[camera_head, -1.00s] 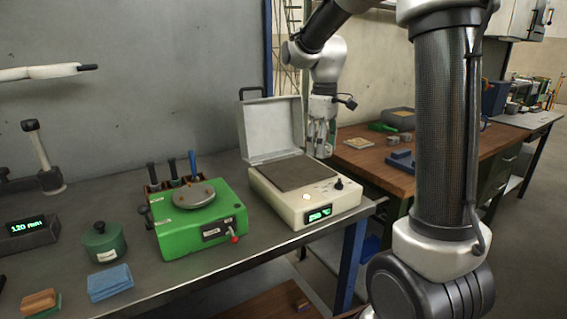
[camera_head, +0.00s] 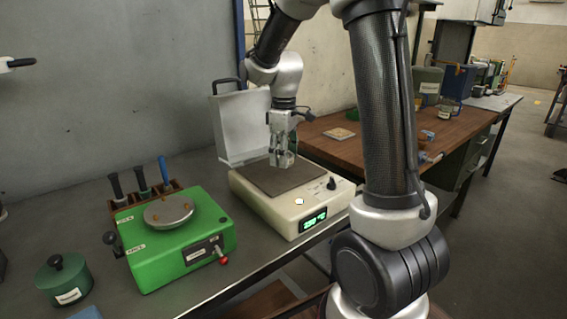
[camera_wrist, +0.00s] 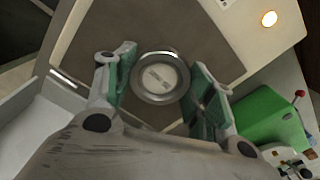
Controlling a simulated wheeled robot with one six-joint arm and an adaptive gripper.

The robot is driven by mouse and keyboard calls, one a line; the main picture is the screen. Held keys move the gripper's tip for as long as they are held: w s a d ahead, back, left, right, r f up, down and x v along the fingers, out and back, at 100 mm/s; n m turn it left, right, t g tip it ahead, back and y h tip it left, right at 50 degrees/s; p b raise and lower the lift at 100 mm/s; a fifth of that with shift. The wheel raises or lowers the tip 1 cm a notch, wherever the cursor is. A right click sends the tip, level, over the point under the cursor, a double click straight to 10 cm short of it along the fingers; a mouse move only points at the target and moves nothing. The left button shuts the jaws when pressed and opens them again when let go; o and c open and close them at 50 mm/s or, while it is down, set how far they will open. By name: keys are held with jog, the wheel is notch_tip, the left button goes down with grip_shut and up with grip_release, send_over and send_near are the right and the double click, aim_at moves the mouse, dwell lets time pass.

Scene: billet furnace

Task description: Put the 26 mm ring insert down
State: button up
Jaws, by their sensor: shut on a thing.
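My gripper (camera_head: 283,162) is over the dark plate of a cream benchtop unit (camera_head: 318,204), whose lid stands open behind it. In the wrist view my gripper (camera_wrist: 161,88) has its green-padded fingers either side of a round metal ring, the ring insert (camera_wrist: 160,96), and is shut on it. The ring's pale, marked centre faces the camera, and the dark plate (camera_wrist: 228,45) fills the background. The head view does not show the ring clearly, and I cannot tell whether it touches the plate.
A green polishing machine (camera_head: 190,256) with a round disc stands left of the cream unit, with a tool rack (camera_head: 146,199) behind it. A green lidded pot (camera_head: 64,282) is at the lower left. A wooden-topped bench (camera_head: 393,158) lies behind to the right.

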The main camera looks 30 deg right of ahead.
jog(key=shift+f, duration=1.35)
jog(key=shift+f, duration=0.1)
jog(key=o, duration=1.4)
jog(key=shift+o, duration=0.2)
notch_tip(320, 180, up, 11)
jog(key=shift+r, duration=0.2)
jog(key=shift+s+r, duration=0.15)
jog(key=shift+r, duration=0.2)
jog(key=s+r+m+t, duration=0.1)
jog(key=s+m+t, duration=0.3)
jog(key=s, duration=2)
jog(key=m, duration=0.3)
jog(key=shift+d+m, duration=0.25)
jog(key=shift+m, duration=0.05)
